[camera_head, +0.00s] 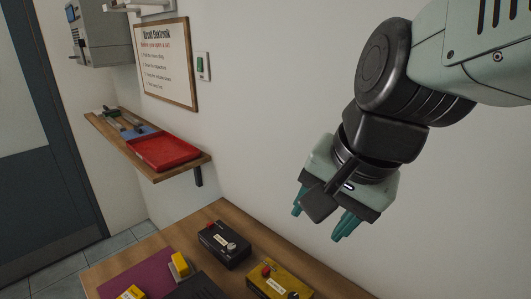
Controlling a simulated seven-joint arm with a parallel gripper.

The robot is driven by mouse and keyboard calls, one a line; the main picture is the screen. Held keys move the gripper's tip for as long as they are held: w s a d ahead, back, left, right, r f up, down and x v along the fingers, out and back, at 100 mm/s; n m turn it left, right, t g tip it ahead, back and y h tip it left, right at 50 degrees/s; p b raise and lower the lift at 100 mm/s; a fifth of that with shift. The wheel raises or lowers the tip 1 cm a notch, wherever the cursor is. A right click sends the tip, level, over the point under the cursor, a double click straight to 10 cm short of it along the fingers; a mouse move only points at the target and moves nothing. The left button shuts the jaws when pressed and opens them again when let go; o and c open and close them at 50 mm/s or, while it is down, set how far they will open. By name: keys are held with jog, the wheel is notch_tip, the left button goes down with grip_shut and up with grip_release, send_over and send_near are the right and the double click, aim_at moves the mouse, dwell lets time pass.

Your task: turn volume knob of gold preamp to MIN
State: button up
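A gold box (279,281), which looks like the gold preamp, sits on the wooden bench at the bottom of the head view. It has a red knob or button near its left end and a pale label on its face. Whether any knob is at MIN is too small to tell. My gripper (319,228) hangs above and to the right of the gold box, apart from it. Its two teal fingers are spread with nothing between them.
A black box (224,244) with a red and a pale knob stands left of the gold one. A yellow block (180,266), another yellow item (131,292) and a dark object (196,287) lie near a purple mat (137,279). A wall shelf (192,166) holds a red tray (165,150).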

jog(key=w+a+f+m+g, duration=0.2)
jog(key=w+f+m, duration=0.2)
jog(key=f+m, duration=0.15)
jog(key=m+g+h, duration=0.2)
jog(key=m, duration=1.9)
send_over(293, 296)
notch_tip(293, 296, down, 19)
notch_tip(293, 296, down, 11)
jog(key=shift+r, duration=0.15)
grip_shut()
